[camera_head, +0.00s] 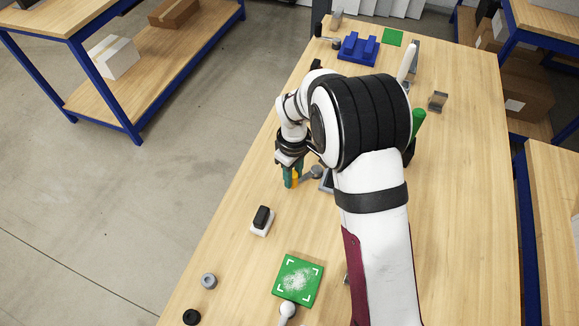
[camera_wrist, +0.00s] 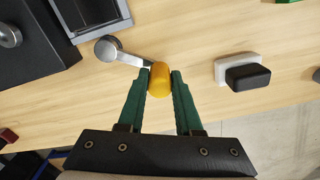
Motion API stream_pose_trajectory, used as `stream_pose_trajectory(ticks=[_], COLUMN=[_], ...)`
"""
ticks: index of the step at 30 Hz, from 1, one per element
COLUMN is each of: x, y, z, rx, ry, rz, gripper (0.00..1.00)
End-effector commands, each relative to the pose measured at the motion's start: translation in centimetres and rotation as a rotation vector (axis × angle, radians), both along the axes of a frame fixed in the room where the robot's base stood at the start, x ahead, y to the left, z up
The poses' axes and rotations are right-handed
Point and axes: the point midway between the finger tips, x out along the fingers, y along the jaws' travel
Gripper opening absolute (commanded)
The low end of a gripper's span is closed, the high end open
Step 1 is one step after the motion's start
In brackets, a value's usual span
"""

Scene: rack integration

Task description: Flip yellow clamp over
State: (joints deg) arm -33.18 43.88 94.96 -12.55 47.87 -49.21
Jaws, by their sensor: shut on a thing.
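The yellow clamp (camera_wrist: 159,79) shows in the wrist view as a rounded yellow piece between the two green fingertips of my gripper (camera_wrist: 160,78). A grey metal arm with a round end (camera_wrist: 108,49) runs from beside the yellow piece toward the upper left; I cannot tell whether they are joined. In the head view my gripper (camera_head: 292,178) is low over the table's left side, with the yellow clamp (camera_head: 296,180) partly hidden by the fingers. The grey round end (camera_head: 316,172) lies just right of it. My gripper is shut on the yellow clamp.
A black and white block (camera_head: 262,220) stands near the table's left edge. A green square plate (camera_head: 284,283) lies at the front. A grey ring (camera_head: 208,281) and a black ring (camera_head: 191,317) lie at front left. A dark fixture (camera_wrist: 30,55) with a grey tray stands close by.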

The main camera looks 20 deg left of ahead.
Motion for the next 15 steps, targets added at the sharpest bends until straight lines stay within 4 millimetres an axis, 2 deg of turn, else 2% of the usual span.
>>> stream_pose_trajectory(ticks=[15], x=[-1.1], y=[-2.5], z=[0.0], rx=[0.001], ry=[0.001], rz=[0.36], gripper=[0.0])
